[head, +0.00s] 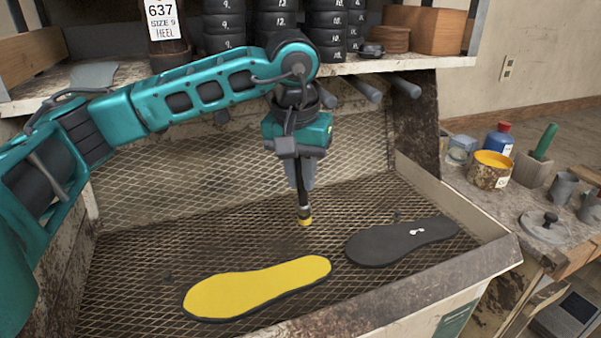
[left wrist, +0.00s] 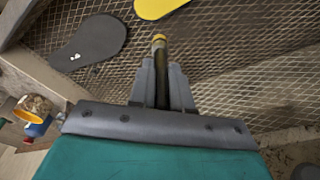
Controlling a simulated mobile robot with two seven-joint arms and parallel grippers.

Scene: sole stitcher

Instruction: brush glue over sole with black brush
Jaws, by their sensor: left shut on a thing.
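My left gripper (head: 302,185) is shut on the black brush (head: 304,208) and holds it upright, tip down, above the mesh between and behind the two soles. The brush tip is yellow with glue. In the left wrist view the brush (left wrist: 160,58) sticks out between the fingers (left wrist: 162,85). A sole covered in yellow glue (head: 255,288) lies at the front left; part of it shows in the left wrist view (left wrist: 158,6). A black sole (head: 400,241) with a small white mark lies to the right; it also shows in the left wrist view (left wrist: 90,42). My right gripper is not in view.
The soles lie on a metal mesh bench (head: 140,262) with a raised front and right rim (head: 440,262). An open glue can (head: 490,172), a blue bottle (head: 499,140) and several small pots stand on the side table at right. A shelf (head: 420,62) runs across the back.

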